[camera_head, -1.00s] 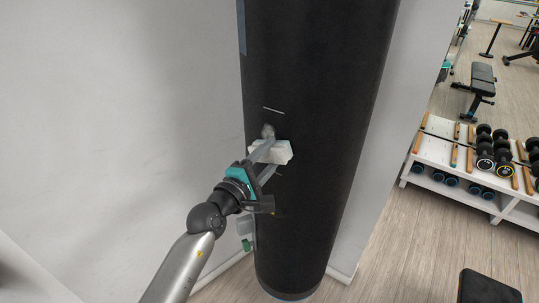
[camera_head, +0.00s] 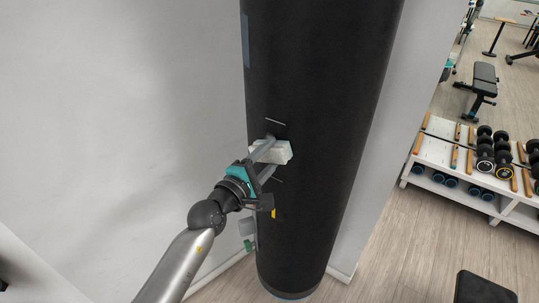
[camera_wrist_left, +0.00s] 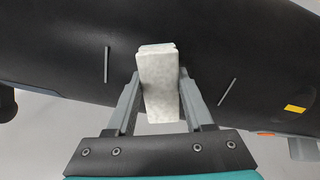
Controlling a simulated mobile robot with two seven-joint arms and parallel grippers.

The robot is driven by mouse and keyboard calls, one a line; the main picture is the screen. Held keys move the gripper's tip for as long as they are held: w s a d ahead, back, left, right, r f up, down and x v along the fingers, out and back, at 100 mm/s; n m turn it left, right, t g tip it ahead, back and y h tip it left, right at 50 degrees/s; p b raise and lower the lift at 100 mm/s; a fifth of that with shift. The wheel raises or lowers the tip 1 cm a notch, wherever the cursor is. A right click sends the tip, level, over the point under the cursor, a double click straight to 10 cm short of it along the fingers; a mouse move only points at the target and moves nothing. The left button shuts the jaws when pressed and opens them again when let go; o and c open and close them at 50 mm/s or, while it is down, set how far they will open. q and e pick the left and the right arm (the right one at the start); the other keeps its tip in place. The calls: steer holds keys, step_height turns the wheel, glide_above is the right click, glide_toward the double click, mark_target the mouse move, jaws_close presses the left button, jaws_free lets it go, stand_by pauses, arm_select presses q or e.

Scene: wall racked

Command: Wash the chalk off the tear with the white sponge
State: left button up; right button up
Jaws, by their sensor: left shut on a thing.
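A tall black punching bag (camera_head: 325,120) hangs in front of the pale wall. My left gripper (camera_head: 266,158) is shut on the white sponge (camera_head: 283,152) and holds it at the bag's surface. In the left wrist view the sponge (camera_wrist_left: 159,88) stands between the two fingers, its far end against or very near the bag (camera_wrist_left: 60,45); I cannot tell if it touches. Thin pale lines mark the bag on either side of the sponge, one left (camera_wrist_left: 107,64) and one right (camera_wrist_left: 228,92). No clear chalk or tear shows; the sponge covers the area between the lines. My right gripper is out of view.
The wall (camera_head: 120,100) is close behind and left of the bag. A yellow patch (camera_wrist_left: 295,109) sits on the bag. At right, a white rack (camera_head: 437,150) holds dumbbells, and a bench (camera_head: 481,78) stands beyond on open wooden floor.

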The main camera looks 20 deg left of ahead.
mark_target(279, 131)
arm_select(q)
step_height(279, 131, up, 3)
steer(key=shift+w+f+p, duration=0.1)
steer(key=shift+w+p, duration=0.05)
steer(key=shift+p, duration=0.6)
steer(key=shift+d+r, duration=0.1)
steer(key=shift+r, duration=0.8)
steer(key=shift+s+f+b, duration=0.2)
steer(key=shift+f+b, duration=1.4)
steer(key=shift+f, duration=0.65)
step_height(279, 131, down, 4)
steer(key=b, duration=0.2)
steer(key=shift+r+b, duration=0.25)
steer(key=shift+b, duration=0.15)
